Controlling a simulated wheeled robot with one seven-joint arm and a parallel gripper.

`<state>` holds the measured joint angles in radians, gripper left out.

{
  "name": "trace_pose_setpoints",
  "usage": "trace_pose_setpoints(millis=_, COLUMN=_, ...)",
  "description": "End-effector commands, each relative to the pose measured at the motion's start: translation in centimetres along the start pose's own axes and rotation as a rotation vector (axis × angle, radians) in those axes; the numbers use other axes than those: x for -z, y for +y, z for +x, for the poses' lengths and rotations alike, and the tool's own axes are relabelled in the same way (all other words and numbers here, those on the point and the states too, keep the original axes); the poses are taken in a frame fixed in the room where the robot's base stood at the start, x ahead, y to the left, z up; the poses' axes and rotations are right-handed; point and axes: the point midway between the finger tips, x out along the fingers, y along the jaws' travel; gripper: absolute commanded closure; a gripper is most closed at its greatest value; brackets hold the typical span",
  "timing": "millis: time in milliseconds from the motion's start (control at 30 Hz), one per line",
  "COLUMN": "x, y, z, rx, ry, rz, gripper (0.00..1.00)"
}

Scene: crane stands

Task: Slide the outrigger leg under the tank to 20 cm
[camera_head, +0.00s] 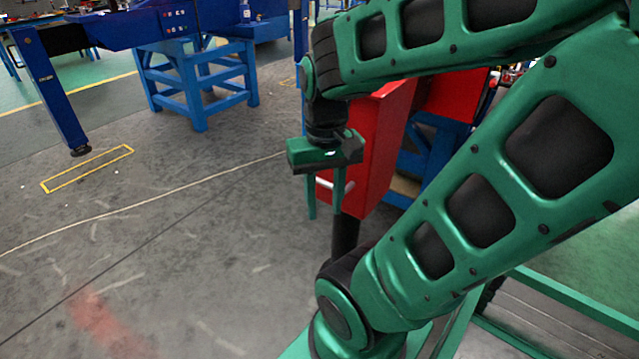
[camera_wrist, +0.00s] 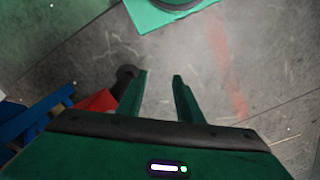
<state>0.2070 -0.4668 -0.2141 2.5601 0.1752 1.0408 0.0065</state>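A red box-shaped housing (camera_head: 383,150) stands just right of and behind my gripper in the head view. A short pale handle bar sticks out of its lower left side. A black post (camera_head: 345,238) comes down below the housing; my arm hides its lower end. The wrist view shows a red corner (camera_wrist: 98,102) and a dark round end (camera_wrist: 127,72) beside the left finger. I cannot tell for certain which part is the tank or its leg. My gripper (camera_head: 325,200) points down, fingers apart, with only floor between them in the wrist view.
A blue leg (camera_head: 52,92) stands at the far left near a yellow floor rectangle (camera_head: 88,168). A blue stand (camera_head: 200,85) is at the back. Blue framework (camera_head: 418,150) is behind the red housing. The grey floor (camera_head: 170,240) left of my gripper is clear.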

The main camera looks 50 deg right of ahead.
Motion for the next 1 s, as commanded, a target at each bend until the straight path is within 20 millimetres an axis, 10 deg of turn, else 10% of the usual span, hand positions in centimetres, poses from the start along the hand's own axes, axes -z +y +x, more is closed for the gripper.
trace_pose_setpoints(millis=333, x=0.3, y=0.4, z=1.1, rx=-0.035, ry=-0.066, rz=0.002, gripper=0.67)
trace_pose_setpoints(millis=1000, x=5.9, y=0.1, z=10.8, rx=-0.516, ry=-0.331, rz=0.037, gripper=0.67)
